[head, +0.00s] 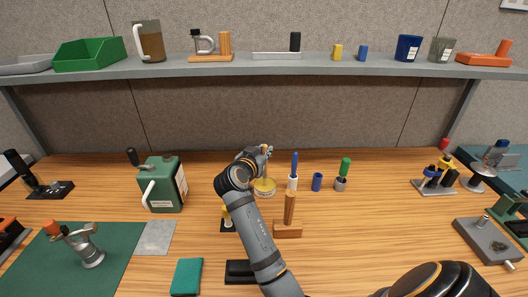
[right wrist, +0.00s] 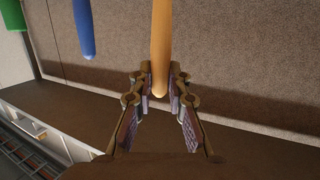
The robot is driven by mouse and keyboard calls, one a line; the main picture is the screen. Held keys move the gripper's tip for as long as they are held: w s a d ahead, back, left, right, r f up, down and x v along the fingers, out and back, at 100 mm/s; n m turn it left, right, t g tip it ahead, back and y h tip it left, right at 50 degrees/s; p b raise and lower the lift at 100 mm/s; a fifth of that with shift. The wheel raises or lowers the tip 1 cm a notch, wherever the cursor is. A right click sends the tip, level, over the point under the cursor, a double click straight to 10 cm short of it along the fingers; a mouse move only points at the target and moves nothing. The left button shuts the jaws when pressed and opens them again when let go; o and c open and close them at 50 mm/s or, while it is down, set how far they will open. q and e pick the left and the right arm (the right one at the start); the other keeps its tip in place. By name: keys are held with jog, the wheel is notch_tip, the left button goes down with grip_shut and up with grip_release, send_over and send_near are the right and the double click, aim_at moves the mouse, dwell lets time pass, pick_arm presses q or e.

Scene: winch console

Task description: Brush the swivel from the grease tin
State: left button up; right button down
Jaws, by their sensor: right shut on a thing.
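A yellow grease tin (head: 264,190) stands on the wooden bench near the middle, in front of the back wall. My right gripper (head: 266,152) is above it, shut on the yellow-orange handle of a brush (right wrist: 160,45). The handle also runs between the fingers in the right wrist view (right wrist: 161,92). The brush's lower end reaches down at the tin; whether the bristles are inside is hidden. A metal fitting with an orange end (head: 88,247), possibly the swivel, stands on the green mat (head: 115,270) at the left. My left gripper is not in view.
A blue-handled tool (head: 294,168), a blue cylinder (head: 317,181) and a green-handled tool (head: 343,171) stand right of the tin. A wooden block with a post (head: 288,228) is in front. A green canister (head: 162,184) stands left.

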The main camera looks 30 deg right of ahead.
jog(key=shift+f, duration=0.15)
jog(key=shift+r+p, duration=2.3)
jog(key=shift+r, duration=1.3)
jog(key=shift+a, duration=0.1)
